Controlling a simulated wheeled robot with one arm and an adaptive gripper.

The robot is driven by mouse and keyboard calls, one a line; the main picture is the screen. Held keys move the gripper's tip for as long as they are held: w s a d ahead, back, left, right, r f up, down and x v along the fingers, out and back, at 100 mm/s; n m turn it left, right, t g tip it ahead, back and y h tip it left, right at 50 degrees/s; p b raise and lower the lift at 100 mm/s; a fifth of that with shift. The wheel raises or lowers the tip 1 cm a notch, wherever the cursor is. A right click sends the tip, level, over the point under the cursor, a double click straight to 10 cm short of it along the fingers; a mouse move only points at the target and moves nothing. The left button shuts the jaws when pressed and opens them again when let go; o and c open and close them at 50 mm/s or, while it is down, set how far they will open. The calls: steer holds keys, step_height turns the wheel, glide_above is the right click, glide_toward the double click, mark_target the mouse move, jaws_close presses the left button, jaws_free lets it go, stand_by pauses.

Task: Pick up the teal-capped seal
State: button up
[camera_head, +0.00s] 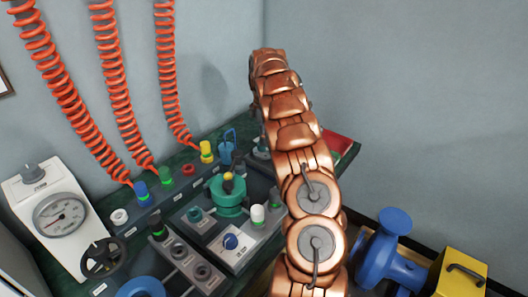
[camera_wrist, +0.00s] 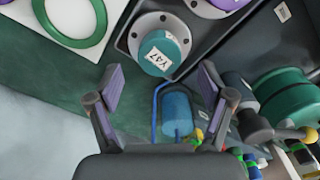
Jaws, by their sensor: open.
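The teal-capped seal (camera_wrist: 157,55) is in the upper middle of the wrist view. Its round teal top carries a white label that seems to read "Y47", and it sits in a grey round flange with bolt holes. My gripper (camera_wrist: 160,82) is open and empty. Its two purple-padded fingers are apart, left and right of the seal's near side in the picture, and I see no contact. The height gap is hard to tell. In the head view my copper arm covers this area and hides the gripper.
A blue canister with a loop handle (camera_wrist: 177,112) stands close to the right finger. A green ring (camera_wrist: 88,42) on a white plate lies upper left. Large green cylinders (camera_wrist: 288,100) crowd the right. In the head view, orange coiled hoses (camera_head: 112,80) hang above the bench's left.

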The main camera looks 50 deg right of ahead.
mark_target(264, 150)
step_height(264, 150, down, 4)
steer(key=shift+s+d+f, duration=0.1)
steer(key=shift+c, duration=0.5)
jaws_close()
